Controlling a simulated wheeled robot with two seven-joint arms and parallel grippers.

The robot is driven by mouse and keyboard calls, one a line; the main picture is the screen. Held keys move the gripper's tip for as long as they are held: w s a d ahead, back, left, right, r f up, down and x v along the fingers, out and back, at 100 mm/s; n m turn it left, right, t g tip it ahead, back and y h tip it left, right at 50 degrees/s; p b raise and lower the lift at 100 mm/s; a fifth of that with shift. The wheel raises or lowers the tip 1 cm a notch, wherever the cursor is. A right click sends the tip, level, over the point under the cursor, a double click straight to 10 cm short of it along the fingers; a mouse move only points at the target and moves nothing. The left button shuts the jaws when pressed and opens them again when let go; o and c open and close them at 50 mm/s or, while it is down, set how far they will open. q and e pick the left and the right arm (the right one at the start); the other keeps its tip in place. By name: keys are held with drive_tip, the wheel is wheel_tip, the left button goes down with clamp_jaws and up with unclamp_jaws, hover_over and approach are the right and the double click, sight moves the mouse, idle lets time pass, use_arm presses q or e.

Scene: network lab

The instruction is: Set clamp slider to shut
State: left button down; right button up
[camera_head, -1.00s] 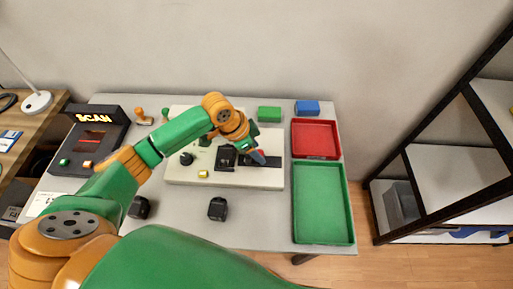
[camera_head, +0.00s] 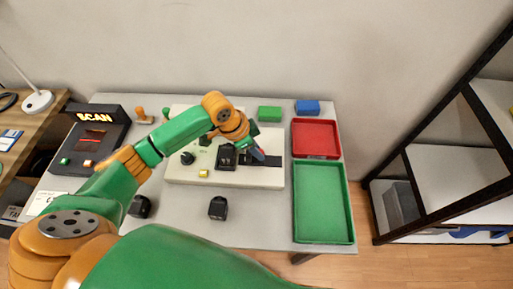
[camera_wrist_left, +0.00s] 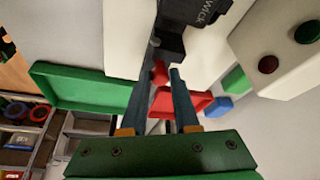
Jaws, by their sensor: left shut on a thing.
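The clamp slider's red knob (camera_wrist_left: 160,72) shows between my left fingertips in the left wrist view. It sits by a dark track (camera_wrist_left: 148,62) on a pale panel (camera_head: 225,180). In the head view the dark track (camera_head: 273,161) runs along the right part of the panel, beside a black block (camera_head: 227,158). My left gripper (camera_head: 260,156) reaches down to the track from above; its fingers (camera_wrist_left: 167,72) are shut on the knob. The fingers and wrist hide most of the knob in the head view. My right gripper is not in view.
A red tray (camera_head: 316,155) and a green tray (camera_head: 297,225) stand right of the panel. Green (camera_head: 269,113) and blue (camera_head: 308,107) blocks lie behind it. A black scan device (camera_head: 95,145) stands at left. A small black object (camera_head: 218,208) lies in front. A shelf (camera_head: 430,170) stands at right.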

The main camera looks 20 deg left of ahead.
sight(245, 161)
use_arm(q)
drive_tip(key=shift+a, duration=0.1)
idle(0.7)
drive_tip(key=shift+s+a+r+p, duration=0.1)
drive_tip(key=shift+a+r+p, duration=0.05)
drive_tip(key=shift+a+p, duration=0.25)
drive_tip(key=shift+s+a+p, duration=0.3)
drive_tip(key=shift+a+p, duration=0.25)
drive_tip(key=shift+a, duration=0.4)
drive_tip(key=c, duration=0.8)
unclamp_jaws()
drive_tip(key=shift+o, duration=0.7)
drive_tip(key=shift+a, duration=0.15)
drive_tip(key=v, duration=0.7)
